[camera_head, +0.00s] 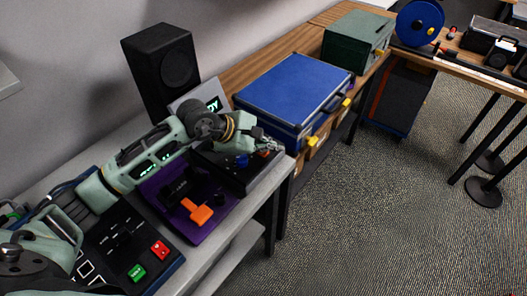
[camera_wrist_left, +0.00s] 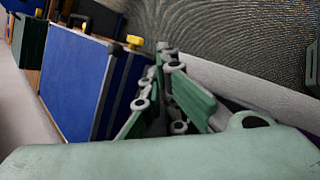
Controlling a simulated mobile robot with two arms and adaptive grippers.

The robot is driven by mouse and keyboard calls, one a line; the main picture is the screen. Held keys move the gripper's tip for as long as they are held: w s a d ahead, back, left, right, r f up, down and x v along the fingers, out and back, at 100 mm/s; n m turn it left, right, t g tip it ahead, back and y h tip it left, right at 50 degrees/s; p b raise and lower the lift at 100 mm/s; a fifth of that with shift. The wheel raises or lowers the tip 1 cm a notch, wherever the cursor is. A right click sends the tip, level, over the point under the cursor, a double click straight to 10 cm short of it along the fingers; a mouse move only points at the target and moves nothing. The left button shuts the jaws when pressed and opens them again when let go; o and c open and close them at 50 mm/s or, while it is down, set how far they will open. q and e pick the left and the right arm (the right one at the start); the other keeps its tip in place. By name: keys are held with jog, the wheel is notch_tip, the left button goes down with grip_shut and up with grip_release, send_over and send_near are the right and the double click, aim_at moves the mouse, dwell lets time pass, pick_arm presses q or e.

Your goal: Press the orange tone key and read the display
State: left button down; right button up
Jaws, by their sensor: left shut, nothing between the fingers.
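My left gripper (camera_head: 272,146) is shut and empty, above the right end of a black device (camera_head: 232,178). A small orange-red key (camera_head: 264,153) on that device shows just below the fingertips; I cannot tell whether they touch it. A blue knob (camera_head: 241,161) sits left of it. The display (camera_head: 213,104) stands behind my left arm, with green letters; only the ending "DY" is readable, as the arm covers part. In the left wrist view the closed fingers (camera_wrist_left: 170,60) show beside the blue case, and the key is hidden. My right gripper is not in view.
A purple board (camera_head: 215,222) with an orange lever (camera_head: 197,211) lies nearer. A black panel with green (camera_head: 137,271) and red (camera_head: 159,249) buttons is at the front. A black speaker (camera_head: 163,70) stands behind. The blue case (camera_head: 290,95) is close beyond the gripper.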

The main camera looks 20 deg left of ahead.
pick_arm(q)
jog(key=shift+f+b, duration=0.35)
jog(key=shift+b, duration=0.05)
jog(key=shift+r, duration=0.15)
dwell(0.5)
jog(key=shift+r, duration=0.65)
notch_tip(320, 180, up, 5)
jog(key=p, duration=0.2)
jog(key=shift+p, duration=0.4)
dwell(0.6)
